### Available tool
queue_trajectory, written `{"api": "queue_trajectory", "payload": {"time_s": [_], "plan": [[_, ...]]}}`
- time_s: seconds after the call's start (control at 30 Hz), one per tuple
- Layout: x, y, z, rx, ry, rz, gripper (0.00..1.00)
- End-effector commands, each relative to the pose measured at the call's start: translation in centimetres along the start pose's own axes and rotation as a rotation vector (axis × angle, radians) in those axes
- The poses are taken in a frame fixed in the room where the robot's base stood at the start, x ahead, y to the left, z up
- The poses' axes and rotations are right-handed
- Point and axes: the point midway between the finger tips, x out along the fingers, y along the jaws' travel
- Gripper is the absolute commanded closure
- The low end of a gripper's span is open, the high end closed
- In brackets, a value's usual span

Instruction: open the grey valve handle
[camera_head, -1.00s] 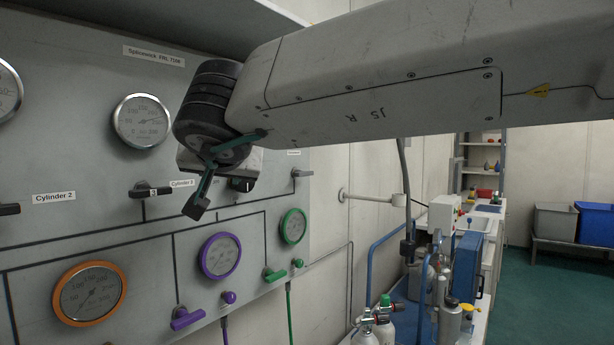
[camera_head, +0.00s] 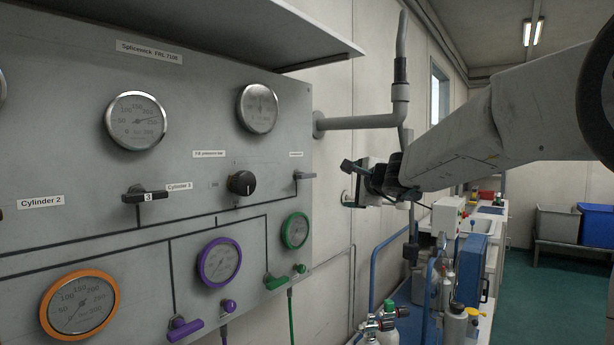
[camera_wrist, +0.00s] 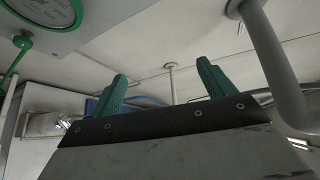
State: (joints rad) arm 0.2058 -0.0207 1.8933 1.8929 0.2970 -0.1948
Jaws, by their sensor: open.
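The grey valve handle (camera_head: 304,175) is a small lever at the right end of the panel, under a small white label, and lies roughly level. It is in plain sight in the head view; I cannot make it out in the wrist view. My gripper (camera_head: 346,182) is to the right of the handle in the picture, apart from it, beyond the panel's right edge. In the wrist view its two green fingers (camera_wrist: 162,80) stand wide apart with nothing between them.
The grey panel (camera_head: 70,120) carries gauges, a black knob (camera_head: 241,183), a black handle (camera_head: 145,195), a green handle (camera_head: 276,281) and a purple handle (camera_head: 185,328). A grey pipe (camera_head: 355,123) juts from the wall near my gripper. Cylinders (camera_head: 378,325) stand at the lower right.

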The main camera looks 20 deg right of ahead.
Motion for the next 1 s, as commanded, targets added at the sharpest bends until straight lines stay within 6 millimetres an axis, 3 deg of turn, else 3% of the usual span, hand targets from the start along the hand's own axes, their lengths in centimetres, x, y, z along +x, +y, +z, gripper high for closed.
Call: {"api": "queue_trajectory", "payload": {"time_s": [0.03,0.17,0.33,0.5,0.73,1.0], "plan": [[-0.1,-0.1,-0.7,0.13,-0.046,-0.006,0.18],[-0.5,-0.2,0.2,0.492,-0.208,0.021,0.18],[-1.9,-0.4,4.1,0.909,-0.423,0.153,0.18],[-3.2,-0.7,6.1,1.175,-0.523,0.281,0.18],[-2.8,-0.8,6.6,1.282,-0.53,0.323,0.18],[0.8,-0.9,9.1,1.279,-0.531,0.324,0.18]]}}
